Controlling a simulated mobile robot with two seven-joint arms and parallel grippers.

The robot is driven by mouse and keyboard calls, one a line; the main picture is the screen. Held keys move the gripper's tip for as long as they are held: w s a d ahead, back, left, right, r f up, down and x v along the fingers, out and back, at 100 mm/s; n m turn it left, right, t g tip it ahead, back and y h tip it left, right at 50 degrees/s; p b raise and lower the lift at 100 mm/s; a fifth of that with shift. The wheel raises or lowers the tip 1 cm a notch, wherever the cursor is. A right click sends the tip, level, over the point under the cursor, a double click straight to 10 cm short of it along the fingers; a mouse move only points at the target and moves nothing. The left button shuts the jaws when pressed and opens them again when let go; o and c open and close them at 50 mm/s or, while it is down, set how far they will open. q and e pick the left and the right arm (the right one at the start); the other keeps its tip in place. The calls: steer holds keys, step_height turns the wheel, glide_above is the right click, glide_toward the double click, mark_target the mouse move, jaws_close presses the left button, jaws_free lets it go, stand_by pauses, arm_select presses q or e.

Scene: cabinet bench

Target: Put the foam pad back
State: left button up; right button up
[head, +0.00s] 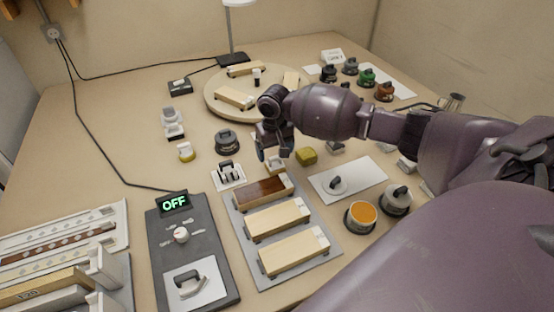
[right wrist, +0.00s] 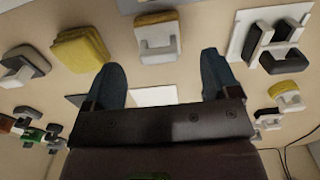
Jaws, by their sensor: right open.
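A yellow block that looks like a foam pad (head: 306,156) lies on the bench just right of my right gripper (head: 275,147). In the right wrist view the yellow block (right wrist: 82,48) is at upper left, outside the fingers. My right gripper is open with nothing between its fingertips, above the bench. A small white handled piece with a tan part (head: 275,166) stands just below it in the head view. The same piece (right wrist: 158,38) shows beyond the gap between the fingers in the wrist view. My left gripper is not in view.
A white rack with dark slotted pieces (head: 228,176) stands left of the gripper. A grey tray (head: 259,273) with wooden blocks is in front. A round wooden turntable (head: 215,103) is behind. A white plate with a knob (head: 365,176) and an orange-topped jar (head: 360,217) are to the right.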

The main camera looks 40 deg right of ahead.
mark_target(275, 157)
step_height(275, 157, up, 6)
steer(key=shift+r+p, duration=0.1)
steer(key=shift+p, duration=0.5)
